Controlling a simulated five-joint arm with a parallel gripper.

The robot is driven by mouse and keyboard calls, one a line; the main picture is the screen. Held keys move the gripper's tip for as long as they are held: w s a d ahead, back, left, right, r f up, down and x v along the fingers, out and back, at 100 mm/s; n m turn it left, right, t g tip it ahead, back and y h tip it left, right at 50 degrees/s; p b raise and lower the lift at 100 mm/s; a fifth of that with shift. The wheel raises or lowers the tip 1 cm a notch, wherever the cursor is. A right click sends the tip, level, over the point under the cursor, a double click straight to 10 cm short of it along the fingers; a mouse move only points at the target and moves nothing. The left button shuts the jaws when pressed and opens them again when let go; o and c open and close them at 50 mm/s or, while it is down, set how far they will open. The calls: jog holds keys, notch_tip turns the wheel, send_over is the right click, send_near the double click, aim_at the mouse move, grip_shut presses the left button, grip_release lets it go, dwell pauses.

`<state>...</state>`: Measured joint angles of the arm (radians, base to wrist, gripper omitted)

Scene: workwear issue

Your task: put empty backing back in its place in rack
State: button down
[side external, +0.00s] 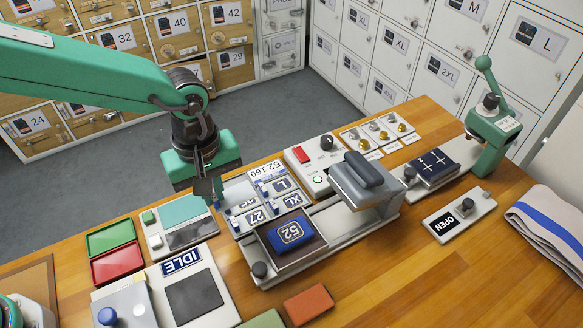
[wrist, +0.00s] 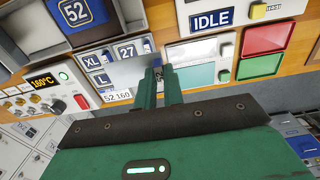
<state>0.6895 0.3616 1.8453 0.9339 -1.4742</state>
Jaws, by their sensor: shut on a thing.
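My gripper (side external: 214,200) is low over the left end of the rack and shut. It also shows in the wrist view (wrist: 162,70), with its two green fingers close together. The rack (wrist: 122,76) holds labelled plates: 52 160 (side external: 265,171), L (side external: 282,186), XL (side external: 292,200) and 27 (side external: 257,216).
A press with a grey head (side external: 364,183) and a blue 52 patch (side external: 290,233) stand right of the rack. A control box (side external: 318,160) is behind. A teal-topped device (side external: 182,212) and green and red trays (side external: 115,263) lie left.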

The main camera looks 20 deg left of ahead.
jog(key=w+a+f, duration=0.2)
jog(key=w, duration=0.1)
jog(key=w+a+f, duration=0.1)
jog(key=w+f, duration=0.1)
jog(key=w, duration=0.1)
jog(key=w+a+f, duration=0.2)
jog(key=w, duration=0.1)
jog(key=shift+a+f, duration=0.2)
jog(key=shift+a, duration=0.1)
jog(key=shift+f, duration=2)
jog(key=shift+f, duration=0.1)
jog(key=c, duration=1.5)
grip_release()
notch_tip(320, 180, up, 12)
jog(key=shift+r, duration=0.15)
